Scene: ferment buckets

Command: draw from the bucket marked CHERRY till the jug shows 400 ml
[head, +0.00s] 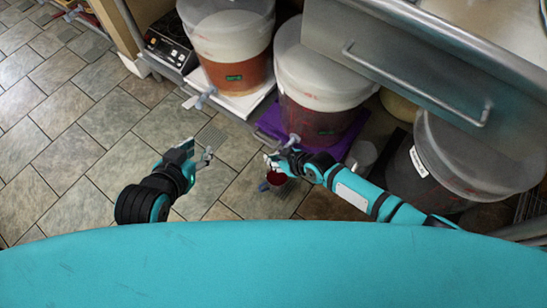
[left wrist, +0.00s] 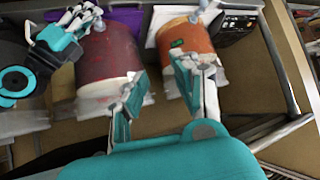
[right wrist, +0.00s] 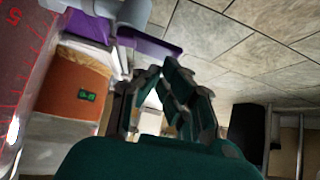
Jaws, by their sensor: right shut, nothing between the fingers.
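The dark red bucket (head: 322,112) stands mid-row on a purple mat, a tap (head: 293,141) at its front. No CHERRY label is readable. It also shows in the left wrist view (left wrist: 108,55). A small vessel with dark red content (head: 277,178), apparently the jug, is below the tap, partly hidden by my right gripper. Its level marks cannot be read. My right gripper (head: 272,158) is shut and empty beside the tap; whether it touches the tap is unclear. My left gripper (head: 202,155) is open and empty, left of the jug over the floor.
An orange bucket (head: 236,72) with a green label stands left, its tap (head: 199,97) jutting out. A dark bucket (head: 440,173) with a white label stands right, near a small grey cup (head: 362,155). A steel counter (head: 440,45) overhangs the right. Tiled floor is free at left.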

